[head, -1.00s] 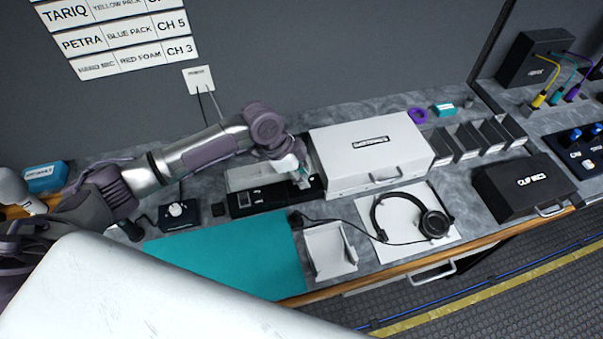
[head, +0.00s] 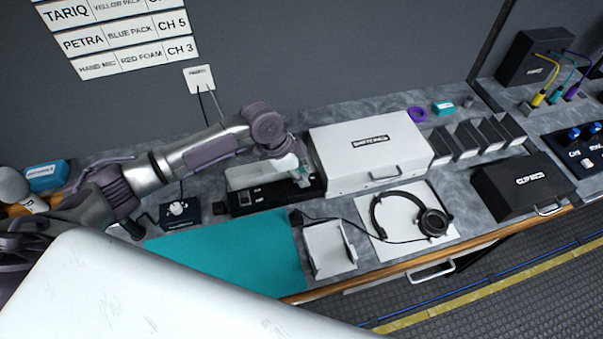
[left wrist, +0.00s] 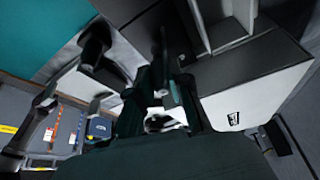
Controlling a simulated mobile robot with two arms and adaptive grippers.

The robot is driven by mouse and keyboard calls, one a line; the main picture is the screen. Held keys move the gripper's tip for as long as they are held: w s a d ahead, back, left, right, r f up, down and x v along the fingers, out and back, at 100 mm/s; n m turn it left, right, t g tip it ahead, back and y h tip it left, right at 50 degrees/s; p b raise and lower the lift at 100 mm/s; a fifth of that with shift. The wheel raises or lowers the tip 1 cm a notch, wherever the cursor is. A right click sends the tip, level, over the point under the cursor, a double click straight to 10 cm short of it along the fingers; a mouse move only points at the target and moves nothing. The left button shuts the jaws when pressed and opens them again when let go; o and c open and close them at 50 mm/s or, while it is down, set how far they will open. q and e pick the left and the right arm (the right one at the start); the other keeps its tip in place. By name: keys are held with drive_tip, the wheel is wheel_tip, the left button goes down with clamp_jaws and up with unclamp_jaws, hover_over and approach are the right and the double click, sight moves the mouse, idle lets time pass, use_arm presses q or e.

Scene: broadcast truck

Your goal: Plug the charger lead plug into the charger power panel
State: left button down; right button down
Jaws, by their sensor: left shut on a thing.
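My left gripper (head: 301,175) is low over the right end of a black charger-like unit (head: 248,208) on the bench, beside a white case. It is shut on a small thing. The fingers hide most of it, and I cannot tell whether it is the charger lead plug. In the left wrist view a pale and dark shape (left wrist: 166,100) shows between the dark fingers, unclear. A white plate (head: 199,77) on the back wall, probably the charger power panel, has thin leads hanging from it towards the bench. Their lower ends are behind my left arm.
The white case (head: 352,174) stands right of the gripper. A white tray (head: 331,262), headset (head: 434,222) and teal mat (head: 225,262) lie in front. A small black box with a knob (head: 178,222) stands to the left.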

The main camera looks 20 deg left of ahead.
use_arm(q)
drive_tip(key=shift+p, duration=0.6)
idle(0.8)
drive_tip(key=shift+f+b, duration=0.7)
drive_tip(key=shift+f, duration=0.45)
drive_tip(key=c, duration=1)
unclamp_jaws()
drive_tip(key=v, duration=1.2)
drive_tip(key=shift+s, duration=0.1)
drive_tip(key=shift+f, duration=0.1)
